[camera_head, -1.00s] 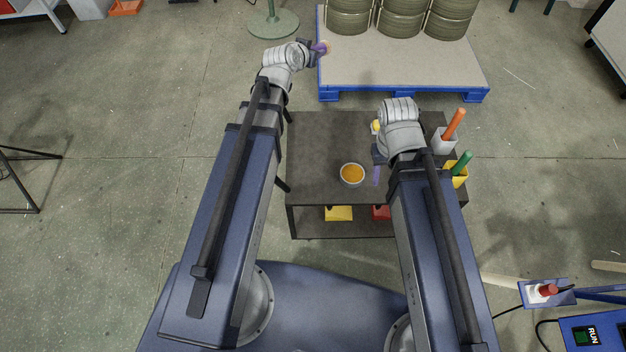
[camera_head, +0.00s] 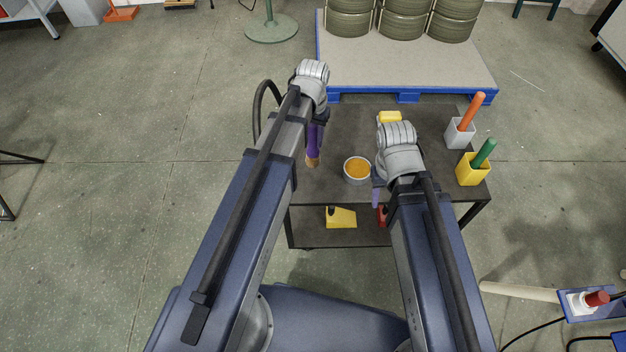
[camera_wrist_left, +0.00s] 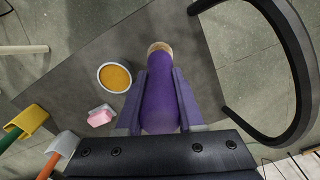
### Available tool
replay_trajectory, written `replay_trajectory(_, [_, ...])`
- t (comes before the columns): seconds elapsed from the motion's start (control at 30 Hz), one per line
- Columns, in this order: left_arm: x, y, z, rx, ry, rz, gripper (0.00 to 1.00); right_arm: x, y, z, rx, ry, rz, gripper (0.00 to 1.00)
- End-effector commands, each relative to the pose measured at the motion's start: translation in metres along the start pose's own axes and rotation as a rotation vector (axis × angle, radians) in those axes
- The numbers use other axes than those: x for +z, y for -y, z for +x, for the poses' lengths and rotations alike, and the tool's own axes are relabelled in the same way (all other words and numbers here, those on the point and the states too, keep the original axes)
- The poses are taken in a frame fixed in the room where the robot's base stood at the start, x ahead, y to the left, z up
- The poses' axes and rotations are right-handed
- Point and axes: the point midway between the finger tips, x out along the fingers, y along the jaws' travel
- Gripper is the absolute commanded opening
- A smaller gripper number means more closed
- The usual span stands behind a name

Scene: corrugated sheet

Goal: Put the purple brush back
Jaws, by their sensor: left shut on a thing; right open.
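The purple brush (camera_head: 314,139) is held in my left gripper (camera_head: 317,127) over the left part of the dark cart top (camera_head: 345,130). Its pale tip points away from the jaws, toward the bottom of the head view. In the left wrist view the purple brush (camera_wrist_left: 160,100) lies between the two purple fingers, its tan tip beyond them. My right gripper (camera_head: 377,190) is open and empty, right of the bowl of orange content (camera_head: 357,170). My right arm hides part of the cart top. I see no empty holder.
A grey holder (camera_head: 460,136) with an orange handle and a yellow holder (camera_head: 473,172) with a green handle stand at the cart's right. A pink-and-white block (camera_wrist_left: 100,115) shows in the left wrist view.

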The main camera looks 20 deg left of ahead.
Motion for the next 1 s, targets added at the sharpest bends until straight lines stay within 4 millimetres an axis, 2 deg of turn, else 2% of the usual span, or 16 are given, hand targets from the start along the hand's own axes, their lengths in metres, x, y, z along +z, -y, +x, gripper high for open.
replay_trajectory(0.17, [0.000, 0.000, 0.013, 0.000, -0.002, 0.000, 0.00, -0.001, 0.001, 0.013, 0.000, 0.000, 0.000, 0.50])
replay_trajectory(0.5, [-0.001, 0.000, 0.061, 0.001, -0.003, 0.001, 0.00, -0.004, 0.006, 0.061, 0.000, 0.000, 0.000, 0.50])
replay_trajectory(0.77, [-0.001, 0.000, 0.064, 0.001, -0.003, 0.001, 0.00, -0.004, 0.006, 0.064, 0.000, 0.000, 0.000, 0.50])
replay_trajectory(1.0, [-0.001, 0.000, 0.089, 0.001, -0.003, 0.001, 0.00, -0.005, 0.009, 0.089, 0.000, 0.000, 0.000, 0.50])
